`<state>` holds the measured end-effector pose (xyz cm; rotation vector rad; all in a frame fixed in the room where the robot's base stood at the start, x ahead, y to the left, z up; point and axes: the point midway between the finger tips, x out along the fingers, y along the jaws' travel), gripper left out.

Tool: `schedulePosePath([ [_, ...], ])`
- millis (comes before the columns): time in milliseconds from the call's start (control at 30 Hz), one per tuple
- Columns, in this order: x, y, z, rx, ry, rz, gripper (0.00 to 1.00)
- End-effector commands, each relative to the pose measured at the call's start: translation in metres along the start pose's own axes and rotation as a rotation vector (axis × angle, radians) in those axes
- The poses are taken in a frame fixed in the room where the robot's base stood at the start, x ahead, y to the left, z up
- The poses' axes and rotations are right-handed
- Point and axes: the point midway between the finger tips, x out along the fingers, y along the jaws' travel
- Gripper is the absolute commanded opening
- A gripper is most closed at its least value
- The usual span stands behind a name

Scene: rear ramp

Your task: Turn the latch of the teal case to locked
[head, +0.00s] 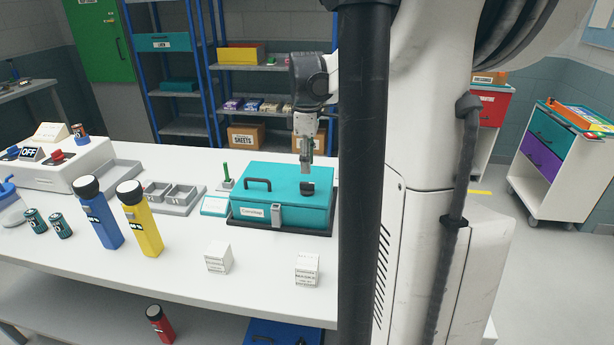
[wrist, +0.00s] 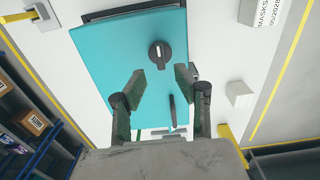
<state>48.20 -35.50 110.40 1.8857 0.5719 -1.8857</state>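The teal case (head: 270,196) sits on the white bench in the head view, its lid closed, with a label and a grey clasp on the front. A round black knob (head: 308,187), apparently the latch, is on the lid's right part. In the wrist view the knob (wrist: 160,55) shows a raised bar, roughly upright in the picture, on the teal lid (wrist: 115,55). My gripper (head: 307,172) points down above the knob. In the wrist view my gripper (wrist: 159,74) is open, its fingers apart with nothing between them. The knob appears just beyond the fingertips, not touching.
A black carry handle (head: 258,184) stands on the lid's left part. A teal card (head: 215,206) and a green peg (head: 226,172) are left of the case. Two white boxes (head: 218,257) (head: 307,269) stand in front.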

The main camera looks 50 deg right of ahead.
Motion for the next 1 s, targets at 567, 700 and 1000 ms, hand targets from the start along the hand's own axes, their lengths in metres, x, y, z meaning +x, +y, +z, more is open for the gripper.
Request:
schedulePosePath([
  [567,-0.054,0.0,0.0,0.0,0.0,0.0,0.3],
  [700,-0.054,0.0,0.0,0.0,0.0,0.0,0.3],
  [1000,-0.054,0.0,0.0,0.0,0.0,0.0,0.3],
])
